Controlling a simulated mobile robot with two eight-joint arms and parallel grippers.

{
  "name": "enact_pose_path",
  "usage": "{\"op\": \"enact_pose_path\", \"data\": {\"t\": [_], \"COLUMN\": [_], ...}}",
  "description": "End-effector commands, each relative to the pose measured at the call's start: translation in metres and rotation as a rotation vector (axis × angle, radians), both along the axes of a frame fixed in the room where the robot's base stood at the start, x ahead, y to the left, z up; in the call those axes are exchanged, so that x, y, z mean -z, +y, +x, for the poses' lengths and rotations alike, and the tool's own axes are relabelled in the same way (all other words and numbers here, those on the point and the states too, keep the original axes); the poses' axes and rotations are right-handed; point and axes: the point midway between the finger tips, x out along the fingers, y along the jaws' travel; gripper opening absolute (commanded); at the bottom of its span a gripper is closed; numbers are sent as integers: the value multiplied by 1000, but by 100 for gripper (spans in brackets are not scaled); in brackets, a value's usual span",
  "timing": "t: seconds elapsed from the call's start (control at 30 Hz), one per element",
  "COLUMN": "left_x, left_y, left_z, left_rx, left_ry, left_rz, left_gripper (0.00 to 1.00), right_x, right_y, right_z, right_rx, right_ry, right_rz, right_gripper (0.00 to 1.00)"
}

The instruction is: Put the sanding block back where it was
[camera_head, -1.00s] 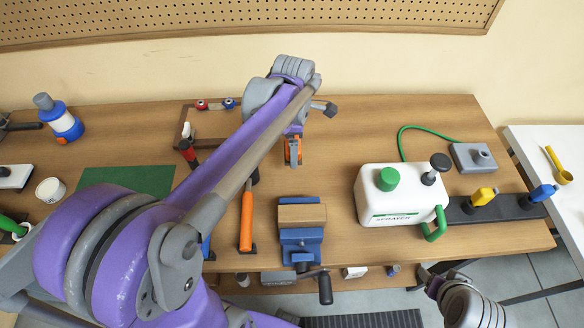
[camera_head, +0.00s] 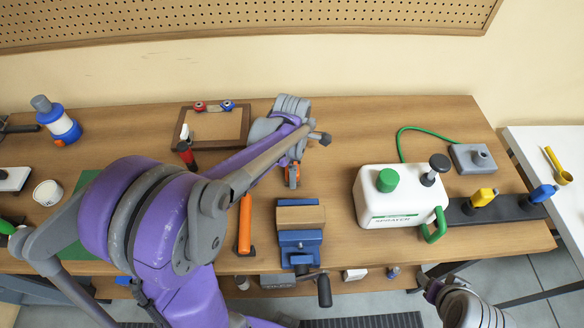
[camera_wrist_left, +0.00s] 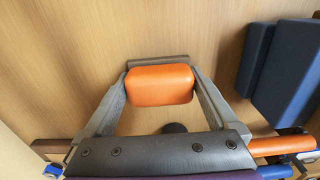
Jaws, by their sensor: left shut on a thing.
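The sanding block (camera_wrist_left: 160,86) is an orange block with a dark strip along its far side in the left wrist view. My left gripper (camera_wrist_left: 158,92) is shut on it, one finger at each end. I cannot tell whether the block touches the bench. My right gripper (camera_head: 432,284) is at the lower right in front of the bench, partly seen, its jaws unclear.
A blue vise (camera_head: 300,238) with wooden jaws stands at the front, beside an orange-handled tool (camera_head: 244,225). A white sprayer (camera_head: 395,196) is to the right. A brown-rimmed tray (camera_head: 180,120) lies behind my left arm. Bare bench top lies between gripper and sprayer.

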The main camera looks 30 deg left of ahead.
Motion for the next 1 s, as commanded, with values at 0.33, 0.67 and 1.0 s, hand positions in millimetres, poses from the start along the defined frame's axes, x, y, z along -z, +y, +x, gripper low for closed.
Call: {"op": "enact_pose_path", "data": {"t": [0.33, 0.67, 1.0], "left_x": [2, -43, -108], "left_y": [0, 0, 0], "left_z": [0, 0, 0], "left_rx": [0, 0, 0], "left_ry": [0, 0, 0], "left_rz": [0, 0, 0], "left_gripper": [100, 100, 100], "right_x": [2, -7, -13], "right_y": [0, 0, 0], "right_z": [-1, 3, 7], "right_rx": [0, 0, 0], "right_ry": [2, -6, -13], "right_rz": [0, 0, 0], "right_gripper": [62, 62, 62]}}
